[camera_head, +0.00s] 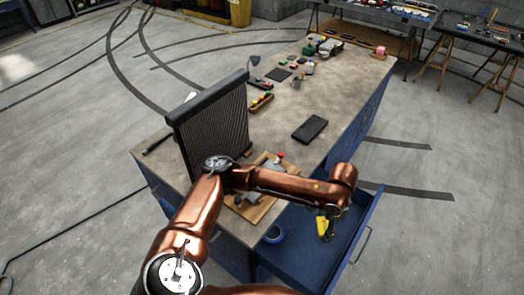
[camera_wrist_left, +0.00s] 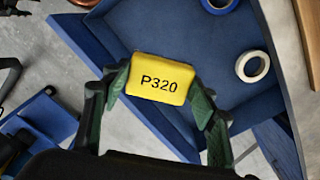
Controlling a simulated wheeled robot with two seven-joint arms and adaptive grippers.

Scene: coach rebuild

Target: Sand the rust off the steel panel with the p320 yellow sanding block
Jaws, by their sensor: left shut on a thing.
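The yellow sanding block (camera_head: 322,227), printed P320 in the left wrist view (camera_wrist_left: 160,79), is between the fingers of my left gripper (camera_head: 330,214). The gripper is shut on it and holds it over the open blue drawer (camera_head: 350,226) of the bench. On the bench's near end lies a wooden board (camera_head: 258,211) with a grey piece on it, partly hidden behind my left arm. I cannot tell whether this piece is the steel panel, and no rust can be made out. My right gripper is not in view.
A blue tape roll (camera_head: 275,234) and a white tape roll (camera_wrist_left: 252,66) are at the drawer. A tall dark radiator (camera_head: 212,125) stands upright on the bench (camera_head: 270,130) beside the board. A black pad (camera_head: 310,128) and several small items lie farther back.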

